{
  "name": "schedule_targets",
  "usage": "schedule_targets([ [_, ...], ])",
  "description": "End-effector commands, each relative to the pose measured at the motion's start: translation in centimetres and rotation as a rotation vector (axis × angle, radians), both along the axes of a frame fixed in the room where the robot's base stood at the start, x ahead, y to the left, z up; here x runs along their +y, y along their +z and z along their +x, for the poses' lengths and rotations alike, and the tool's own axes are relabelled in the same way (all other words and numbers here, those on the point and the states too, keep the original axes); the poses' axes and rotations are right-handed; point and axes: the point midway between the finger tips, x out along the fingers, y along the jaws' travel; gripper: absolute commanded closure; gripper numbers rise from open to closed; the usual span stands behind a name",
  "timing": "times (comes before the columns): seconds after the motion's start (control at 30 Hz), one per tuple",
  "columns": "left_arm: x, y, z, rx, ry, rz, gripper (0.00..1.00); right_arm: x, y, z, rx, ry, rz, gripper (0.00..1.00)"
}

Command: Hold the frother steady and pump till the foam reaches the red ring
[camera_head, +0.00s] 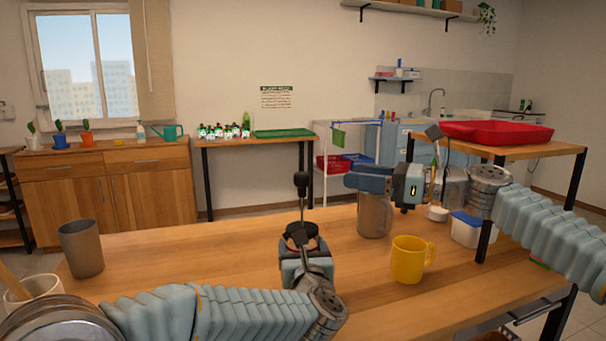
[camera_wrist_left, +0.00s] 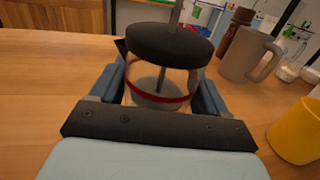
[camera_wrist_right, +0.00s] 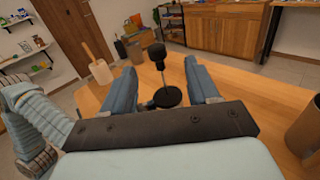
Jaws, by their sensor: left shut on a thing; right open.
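The frother has a clear glass body with a red ring (camera_wrist_left: 158,93), a black lid (camera_wrist_left: 155,46) and a thin rod with a black knob (camera_head: 301,180). It stands upright at the front middle of the table. My left gripper (camera_head: 305,262) is shut around its glass body. A pale grey fill shows inside near the ring in the left wrist view; its exact level is unclear. My right gripper (camera_head: 352,180) is open to the right of the knob, at about its height. In the right wrist view the knob (camera_wrist_right: 157,55) shows ahead between the open fingers, apart from them.
A yellow mug (camera_head: 410,260) and a grey metal mug (camera_head: 374,218) stand right of the frother. A grey cup (camera_head: 80,248) and a white mug (camera_head: 37,288) stand at the left. A white-and-blue box (camera_head: 467,228) is at the right. The table behind the frother is clear.

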Motion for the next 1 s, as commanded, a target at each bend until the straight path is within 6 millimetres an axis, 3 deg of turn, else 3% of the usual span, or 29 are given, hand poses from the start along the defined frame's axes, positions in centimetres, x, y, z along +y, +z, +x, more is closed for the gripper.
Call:
schedule_targets([
  [0.27, 0.0, 0.0, 0.0, 0.0, 0.0, 0.0, 0.67, 1.1, -0.5, 0.4, -0.023, 0.086, -0.012, 0.41],
  [0.7, 0.0, 0.0, 0.0, 0.0, 0.001, 0.0, 0.67, 9.4, -0.5, 3.1, -0.021, 0.085, -0.012, 0.41],
  [1.0, 0.0, 0.0, 0.0, 0.0, 0.0, 0.0, 0.67, 11.3, -0.5, 3.8, -0.02, 0.081, -0.014, 0.41],
])
